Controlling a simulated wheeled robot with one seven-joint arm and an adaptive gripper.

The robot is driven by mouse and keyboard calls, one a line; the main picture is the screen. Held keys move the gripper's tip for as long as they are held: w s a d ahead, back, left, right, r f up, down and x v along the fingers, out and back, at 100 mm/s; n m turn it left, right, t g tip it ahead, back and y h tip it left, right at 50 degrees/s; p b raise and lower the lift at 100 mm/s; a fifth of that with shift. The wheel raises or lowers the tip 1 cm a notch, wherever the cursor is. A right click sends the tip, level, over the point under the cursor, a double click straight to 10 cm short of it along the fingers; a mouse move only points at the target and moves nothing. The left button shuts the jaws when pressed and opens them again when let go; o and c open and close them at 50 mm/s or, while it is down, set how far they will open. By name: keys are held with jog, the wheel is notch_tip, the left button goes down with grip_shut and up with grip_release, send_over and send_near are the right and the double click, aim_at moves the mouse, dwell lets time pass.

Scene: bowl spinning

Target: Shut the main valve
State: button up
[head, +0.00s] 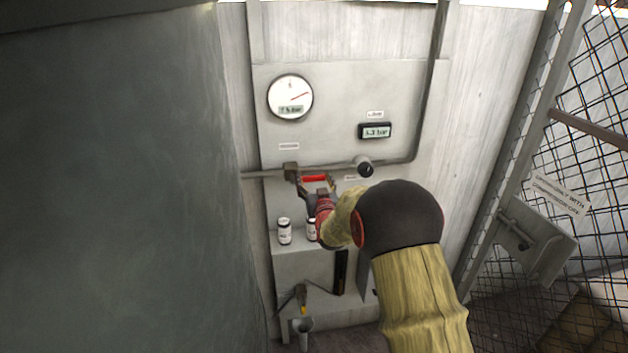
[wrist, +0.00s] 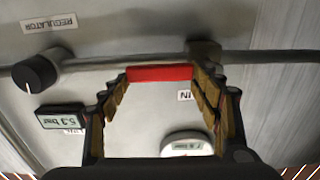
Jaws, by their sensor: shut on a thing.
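The main valve has a red lever handle (head: 314,178) and a brownish body (head: 291,170) on a horizontal pipe on the wall panel. The handle lies roughly along the pipe. My gripper (head: 317,186) reaches it from below and right, with a finger at each end of the red part. In the wrist view, turned upside down, the red handle (wrist: 158,73) spans between the two fingertips of my gripper (wrist: 160,78), which is shut on it. The valve body (wrist: 205,52) shows just beyond the right finger. My forearm hides part of the lower panel.
A round gauge (head: 290,97) and a digital display (head: 375,131) are above the pipe. A black regulator knob (head: 364,167) is right of the handle. White bottles (head: 284,231) stand on a ledge below. A mesh fence (head: 570,130) is at right.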

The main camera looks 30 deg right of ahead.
jog(key=shift+f, duration=0.15)
jog(key=a+f+m+b, duration=0.2)
jog(key=f+m+b, duration=0.1)
jog(key=m+b, duration=0.6)
jog(key=w+a+f+m+b, duration=0.1)
jog(key=a+f+m+b, duration=0.2)
jog(key=m+b, duration=0.5)
jog(key=shift+w+a+f+m+b, duration=0.35)
jog(key=shift+f+b, duration=0.45)
jog(key=shift+b, duration=3.25)
jog(key=o, duration=1.6)
jog(key=shift+o, duration=0.6)
jog(key=shift+s, duration=0.1)
